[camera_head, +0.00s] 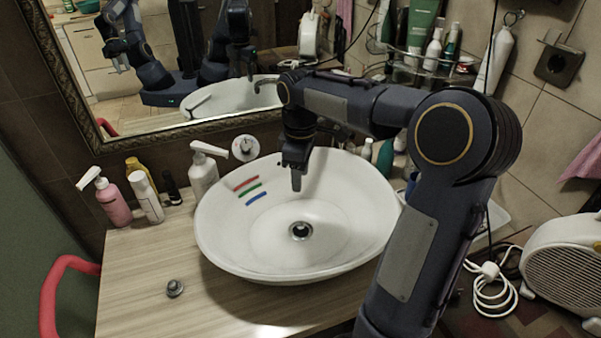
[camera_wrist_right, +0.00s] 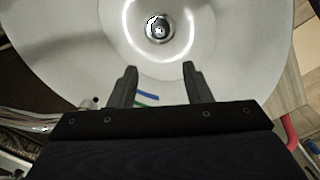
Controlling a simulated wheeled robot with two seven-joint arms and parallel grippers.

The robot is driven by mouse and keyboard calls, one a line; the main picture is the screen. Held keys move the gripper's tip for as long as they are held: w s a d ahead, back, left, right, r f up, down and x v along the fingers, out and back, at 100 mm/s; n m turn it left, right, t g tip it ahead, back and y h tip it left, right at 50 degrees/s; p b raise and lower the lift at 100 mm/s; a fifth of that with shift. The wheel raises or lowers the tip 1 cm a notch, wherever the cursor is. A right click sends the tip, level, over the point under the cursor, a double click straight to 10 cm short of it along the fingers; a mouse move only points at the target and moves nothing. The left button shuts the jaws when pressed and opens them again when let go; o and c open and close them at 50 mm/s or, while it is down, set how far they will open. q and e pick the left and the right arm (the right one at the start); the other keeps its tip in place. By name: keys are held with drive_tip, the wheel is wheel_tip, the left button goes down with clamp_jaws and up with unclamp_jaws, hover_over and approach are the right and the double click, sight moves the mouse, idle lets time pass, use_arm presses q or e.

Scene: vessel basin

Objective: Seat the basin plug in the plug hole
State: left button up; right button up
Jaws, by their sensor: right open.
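The white oval basin (camera_head: 345,205) sits on the wooden counter. Its plug hole (camera_head: 300,231) is a metal ring with a dark inside at the basin's bottom; it also shows in the right wrist view (camera_wrist_right: 158,29), with something bright at its centre. A small grey metal piece that looks like the plug (camera_head: 175,288) stands on the counter, left of and in front of the basin. My right gripper (camera_head: 296,184) points down over the back of the basin. Its two fingers are apart and empty in the right wrist view (camera_wrist_right: 159,68). My left gripper is not directly seen.
A pink pump bottle (camera_head: 113,204), a white pump bottle (camera_head: 204,174) and other bottles stand along the back left. A white heater (camera_head: 565,262) and a coiled cable (camera_head: 492,290) are at the right. The front left counter (camera_head: 140,265) is mostly clear. A mirror hangs behind.

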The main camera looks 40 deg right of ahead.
idle(0.3)
drive_tip(key=s+a+f+m+t+y, duration=0.1)
drive_tip(key=s+a+m+t+y, duration=0.1)
drive_tip(key=s+a+m, duration=0.2)
drive_tip(key=s+a+f+m+t+y, duration=0.1)
drive_tip(key=s+a+m+t, duration=0.2)
drive_tip(key=s+a, duration=0.8)
drive_tip(key=s+m, duration=0.2)
drive_tip(key=s, duration=0.2)
drive_tip(key=shift+s+a+t+y, duration=0.25)
drive_tip(key=shift+t+y, duration=0.05)
drive_tip(key=shift+y, duration=0.1)
